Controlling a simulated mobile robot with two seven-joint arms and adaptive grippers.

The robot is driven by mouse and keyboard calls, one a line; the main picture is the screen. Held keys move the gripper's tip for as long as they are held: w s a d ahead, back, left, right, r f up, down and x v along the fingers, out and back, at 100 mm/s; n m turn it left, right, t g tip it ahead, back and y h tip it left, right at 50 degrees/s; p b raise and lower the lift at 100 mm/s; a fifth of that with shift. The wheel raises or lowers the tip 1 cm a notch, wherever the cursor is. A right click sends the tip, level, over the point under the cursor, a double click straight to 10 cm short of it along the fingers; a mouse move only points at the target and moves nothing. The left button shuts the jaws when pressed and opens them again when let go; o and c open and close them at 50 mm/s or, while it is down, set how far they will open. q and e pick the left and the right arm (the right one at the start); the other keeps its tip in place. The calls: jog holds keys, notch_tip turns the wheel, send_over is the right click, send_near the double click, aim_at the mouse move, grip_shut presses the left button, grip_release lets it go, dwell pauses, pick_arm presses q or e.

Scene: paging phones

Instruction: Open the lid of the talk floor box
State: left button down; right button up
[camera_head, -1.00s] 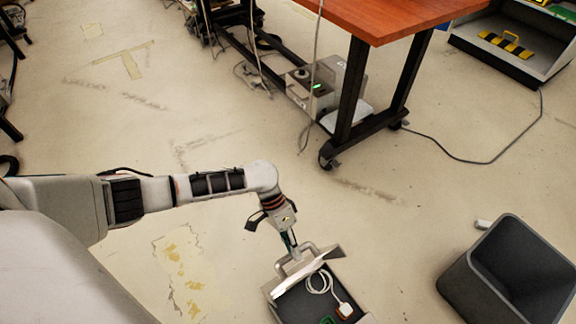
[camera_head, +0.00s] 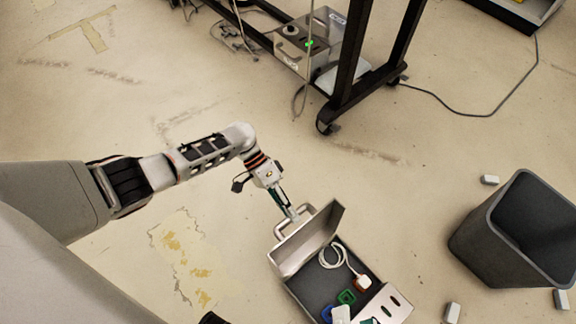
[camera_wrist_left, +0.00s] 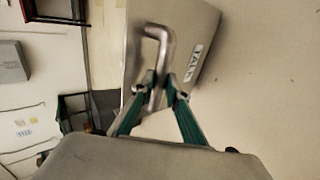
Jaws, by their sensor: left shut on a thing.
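The talk floor box (camera_head: 312,287) is a grey case on the floor at the lower middle of the head view. Its lid (camera_head: 308,240) stands raised and tilted on the left side, so the inside shows. In the left wrist view the lid (camera_wrist_left: 200,30) carries a TALK label (camera_wrist_left: 195,62) and a metal handle (camera_wrist_left: 157,50). My left gripper (camera_head: 293,214) is shut on the lid's handle; its green fingers close around the bar in the wrist view (camera_wrist_left: 160,88).
Inside the box lie a coiled white cable (camera_head: 333,256), a green piece (camera_head: 347,297) and a blue piece (camera_head: 326,314). A dark bin (camera_head: 480,243) stands to the right, with several small white blocks around it. A wheeled table frame (camera_head: 355,85) stands behind. Floor between is clear.

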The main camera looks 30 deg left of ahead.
pick_arm(q)
jog(key=shift+s+a+f+g, duration=0.25)
jog(key=shift+s+f+g, duration=0.05)
jog(key=shift+s+f, duration=0.45)
jog(key=shift+w+a, duration=0.1)
jog(key=c, duration=2)
grip_release()
jog(key=shift+w+f, duration=0.1)
jog(key=shift+f, duration=0.05)
jog(key=shift+o, duration=0.2)
jog(key=v, duration=1.2)
jog(key=shift+w+r, duration=0.2)
jog(key=shift+r, duration=0.05)
jog(key=shift+a, duration=0.1)
